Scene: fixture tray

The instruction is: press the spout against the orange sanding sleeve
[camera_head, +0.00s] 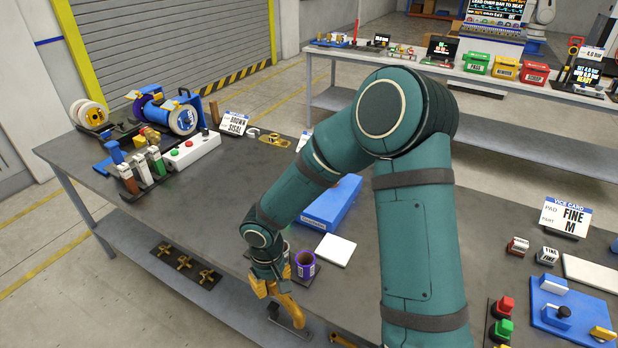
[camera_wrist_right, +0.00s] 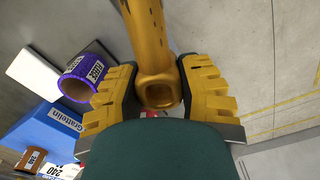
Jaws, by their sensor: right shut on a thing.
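My right gripper (camera_head: 270,288) is at the front edge of the bench, with its yellow fingers shut on the brass-coloured spout (camera_head: 292,309). In the right wrist view the spout (camera_wrist_right: 147,35) runs up between the fingers (camera_wrist_right: 158,95), with its open round end facing the camera. A purple-labelled sleeve (camera_head: 305,265) stands on the bench just right of the gripper, apart from it. It also shows in the wrist view (camera_wrist_right: 86,77), left of the spout. My left gripper is not in view.
A white pad (camera_head: 335,250) and a blue box (camera_head: 331,203) lie behind the purple sleeve. A white button box (camera_head: 190,151) and spools (camera_head: 183,119) stand at the far left. The bench between the button box and my gripper is mostly clear.

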